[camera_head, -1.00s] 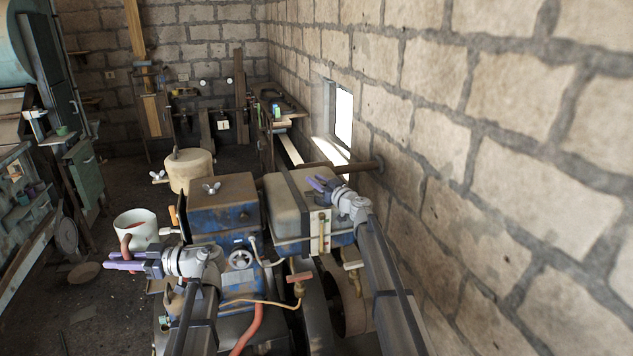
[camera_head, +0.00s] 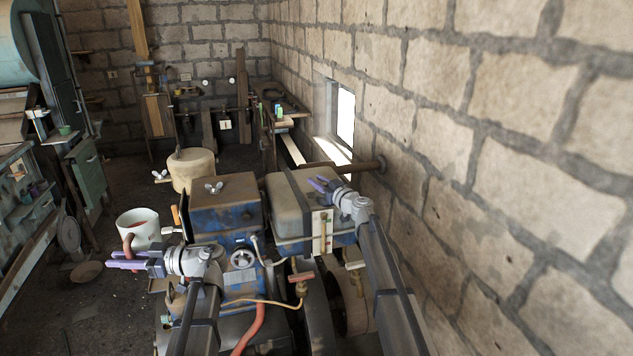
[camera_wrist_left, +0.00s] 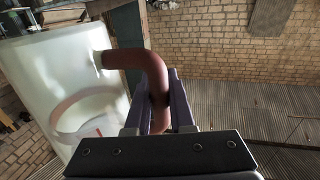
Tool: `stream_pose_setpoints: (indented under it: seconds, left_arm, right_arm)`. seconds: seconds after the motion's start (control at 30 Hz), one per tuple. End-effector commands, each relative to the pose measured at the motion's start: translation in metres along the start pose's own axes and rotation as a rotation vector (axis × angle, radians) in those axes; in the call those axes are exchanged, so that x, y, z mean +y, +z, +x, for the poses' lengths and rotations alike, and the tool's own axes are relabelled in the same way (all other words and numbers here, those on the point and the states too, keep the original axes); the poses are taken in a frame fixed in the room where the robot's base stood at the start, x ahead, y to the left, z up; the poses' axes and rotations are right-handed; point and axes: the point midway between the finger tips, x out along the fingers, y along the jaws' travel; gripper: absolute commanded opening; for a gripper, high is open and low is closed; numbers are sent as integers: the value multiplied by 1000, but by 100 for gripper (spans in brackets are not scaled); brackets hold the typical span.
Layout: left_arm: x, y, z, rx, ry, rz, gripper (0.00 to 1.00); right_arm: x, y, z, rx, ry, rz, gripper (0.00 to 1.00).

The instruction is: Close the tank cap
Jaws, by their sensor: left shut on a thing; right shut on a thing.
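The grey fuel tank (camera_head: 291,205) stands at the middle of the head view, with a dark strap over it. My right gripper (camera_head: 319,184) is at the right of the tank's top. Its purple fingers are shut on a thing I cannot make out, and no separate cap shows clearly. My left gripper (camera_head: 122,259) is at the lower left, beside a white bucket (camera_head: 139,226). It is shut on the bucket's reddish-brown curved handle (camera_head: 128,243). In the left wrist view the handle (camera_wrist_left: 153,70) passes between the fingers (camera_wrist_left: 160,100), with the translucent bucket (camera_wrist_left: 60,80) to its left.
The blue engine (camera_head: 228,225) with a rusty top box and wing nut stands between the arms. A tan drum (camera_head: 191,170) is behind it. The stone wall (camera_head: 480,150) runs close along the right. Dark floor (camera_head: 105,300) is clear at the lower left.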

Motion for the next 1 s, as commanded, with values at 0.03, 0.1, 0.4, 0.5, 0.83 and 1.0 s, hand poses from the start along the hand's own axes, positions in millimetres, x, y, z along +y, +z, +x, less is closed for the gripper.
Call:
stream_pose_setpoints:
  seconds: [0.03, 0.1, 0.4, 0.5, 0.83, 1.0]
  left_arm:
    - [0, 0, 0, 0, 0, 0, 0]
    - [0, 0, 0, 0, 0, 0, 0]
    - [0, 0, 0, 0, 0, 0, 0]
    - [0, 0, 0, 0, 0, 0, 0]
    - [0, 0, 0, 0, 0, 0, 0]
    - [0, 0, 0, 0, 0, 0, 0]
  right_arm:
    - [0, 0, 0, -2, -1, -5, 0]
    - [0, 0, 0, -2, -1, -5, 0]
    - [-1, 0, 0, -1, -1, -4, 61]
    - [-1, 0, 0, -1, -1, -3, 63]
    - [-1, 0, -7, -1, 0, -2, 63]
    - [-1, 0, -27, -1, 0, -2, 63]
